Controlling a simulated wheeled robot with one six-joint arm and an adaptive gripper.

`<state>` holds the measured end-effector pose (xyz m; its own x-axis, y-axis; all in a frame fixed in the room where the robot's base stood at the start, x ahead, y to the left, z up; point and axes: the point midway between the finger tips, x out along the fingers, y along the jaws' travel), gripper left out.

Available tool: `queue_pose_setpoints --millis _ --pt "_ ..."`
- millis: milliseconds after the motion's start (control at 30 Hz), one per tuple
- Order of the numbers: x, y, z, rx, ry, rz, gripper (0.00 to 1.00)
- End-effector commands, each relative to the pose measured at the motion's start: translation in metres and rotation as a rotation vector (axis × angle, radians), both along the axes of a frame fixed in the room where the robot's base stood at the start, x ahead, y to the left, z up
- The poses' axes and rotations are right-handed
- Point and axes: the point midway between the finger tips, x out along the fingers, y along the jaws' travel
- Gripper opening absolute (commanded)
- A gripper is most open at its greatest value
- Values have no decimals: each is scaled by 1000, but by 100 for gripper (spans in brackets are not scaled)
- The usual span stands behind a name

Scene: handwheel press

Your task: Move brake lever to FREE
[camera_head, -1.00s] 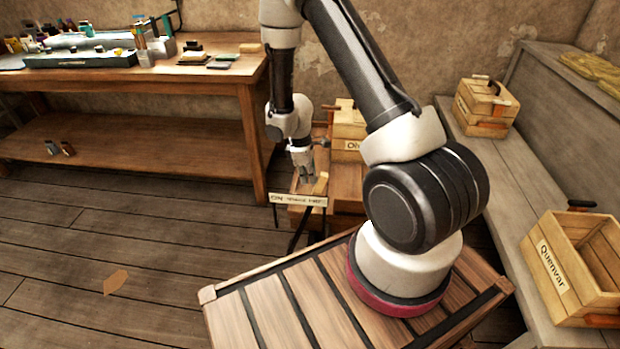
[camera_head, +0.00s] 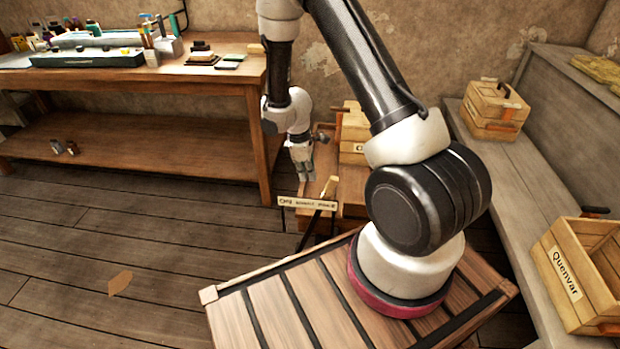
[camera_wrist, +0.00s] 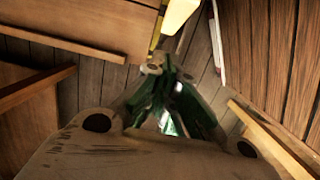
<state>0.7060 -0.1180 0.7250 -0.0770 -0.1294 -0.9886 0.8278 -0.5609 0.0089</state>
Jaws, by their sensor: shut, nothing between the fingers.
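The brake lever (camera_head: 330,187) has a pale wooden grip on a dark shaft and stands beside a low wooden stand. Its pale label plate (camera_head: 308,203) starts with "ON"; the rest is too blurred to read surely. The grip leans over the plate's right half. My gripper (camera_head: 303,176) points down, shut and empty, just left of the grip and apart from it. In the wrist view, my dark green fingers (camera_wrist: 160,68) are together. A pale yellow piece, probably the lever grip (camera_wrist: 181,14), shows beyond the tips. The lever's lower end is hidden.
A wooden workbench (camera_head: 150,88) with tools stands at left. Wooden crates (camera_head: 497,104) sit on the right bench, one labelled "Quenvar" (camera_head: 565,272). A labelled box (camera_head: 353,130) stands behind the lever. The floor (camera_head: 90,235) at left is mostly clear.

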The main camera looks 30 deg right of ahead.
Motion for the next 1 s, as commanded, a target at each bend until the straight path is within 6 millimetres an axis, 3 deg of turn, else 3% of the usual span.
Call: queue_pose_setpoints --millis 200,400,600,1000 --pt "2 -1 47 3 -8 0 0" --pt "2 -1 78 2 -9 1 0" --pt "1 -1 88 3 -7 2 0" --pt "1 -1 89 2 -7 3 0"
